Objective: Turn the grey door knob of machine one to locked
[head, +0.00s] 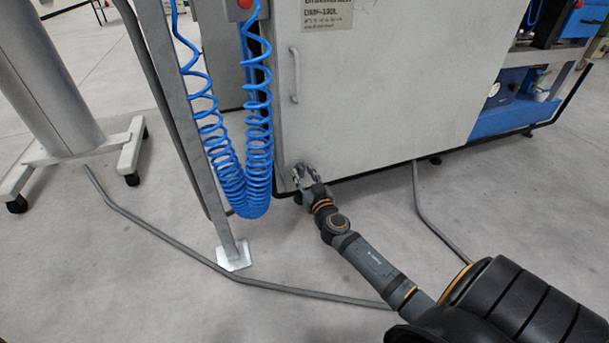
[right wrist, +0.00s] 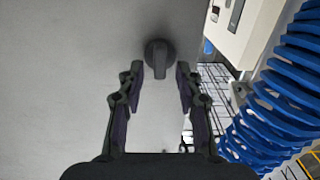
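The grey door knob (right wrist: 158,56) shows in the right wrist view on the pale grey door panel (right wrist: 70,70). It has a round base, and its dark lever part points down in that picture. My right gripper (right wrist: 160,76) is open, with one finger on each side of the knob's lever and a visible gap on both sides. In the head view my right gripper (head: 304,175) is at the lower left corner of the machine door (head: 380,90). There the knob is too small and covered to make out. My left gripper is in neither view.
Coiled blue hoses (head: 258,140) hang just left of my right gripper, beside a grey metal post (head: 190,130). A vertical door handle (head: 295,75) is above it. A grey floor rail (head: 270,287) crosses in front. The floor (head: 130,265) at left is mostly clear.

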